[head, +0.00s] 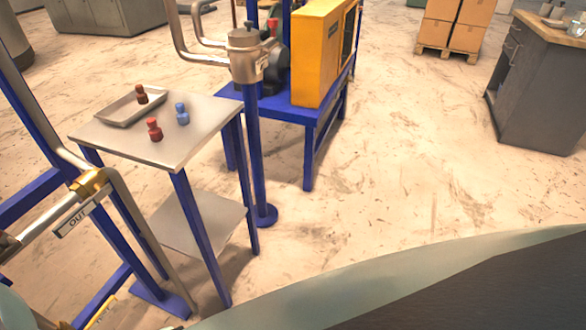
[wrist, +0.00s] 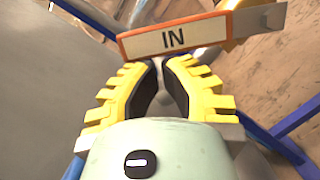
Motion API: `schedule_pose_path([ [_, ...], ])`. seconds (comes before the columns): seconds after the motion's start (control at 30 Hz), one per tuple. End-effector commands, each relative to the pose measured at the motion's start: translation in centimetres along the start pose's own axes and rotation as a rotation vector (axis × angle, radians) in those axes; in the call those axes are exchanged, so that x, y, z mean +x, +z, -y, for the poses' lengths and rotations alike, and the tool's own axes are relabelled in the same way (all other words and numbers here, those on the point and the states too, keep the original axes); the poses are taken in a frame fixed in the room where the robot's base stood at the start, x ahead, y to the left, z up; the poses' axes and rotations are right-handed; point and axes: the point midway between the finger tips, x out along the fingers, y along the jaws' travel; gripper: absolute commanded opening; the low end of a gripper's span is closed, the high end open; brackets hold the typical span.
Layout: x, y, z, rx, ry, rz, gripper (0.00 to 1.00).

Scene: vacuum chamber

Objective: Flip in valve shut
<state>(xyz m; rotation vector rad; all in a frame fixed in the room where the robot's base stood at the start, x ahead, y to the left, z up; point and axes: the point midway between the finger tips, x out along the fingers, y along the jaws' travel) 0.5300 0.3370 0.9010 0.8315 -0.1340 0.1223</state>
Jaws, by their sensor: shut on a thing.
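The IN valve shows in the wrist view as an orange-edged handle with a white IN label (wrist: 173,39), slightly tilted across the top. A brass-coloured part (wrist: 236,10) shows behind its right end. My gripper (wrist: 159,66) has yellow ribbed fingers with black pads, and their tips are at the handle's lower edge, shut on it. The exact contact is partly hidden behind the fingertips and label.
A metal side table (head: 160,150) holds a tray (head: 120,112) and small red, blue and brown knobbed pieces. A blue bench (head: 300,112) with a yellow box (head: 318,55) stands behind. Floor at the centre right is clear. A grey cabinet (head: 535,90) stands at the right.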

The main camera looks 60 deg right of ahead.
Motion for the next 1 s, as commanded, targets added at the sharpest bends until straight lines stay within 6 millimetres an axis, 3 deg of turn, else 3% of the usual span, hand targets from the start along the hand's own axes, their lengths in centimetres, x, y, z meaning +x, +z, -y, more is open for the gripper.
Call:
schedule_pose_path([
  [0.6, 1.5, 5.5, -0.4, 0.547, -0.138, 0.007, 0.0],
  [1.0, 1.9, 7.4, 0.1, 0.745, -0.188, 0.005, 0.0],
])
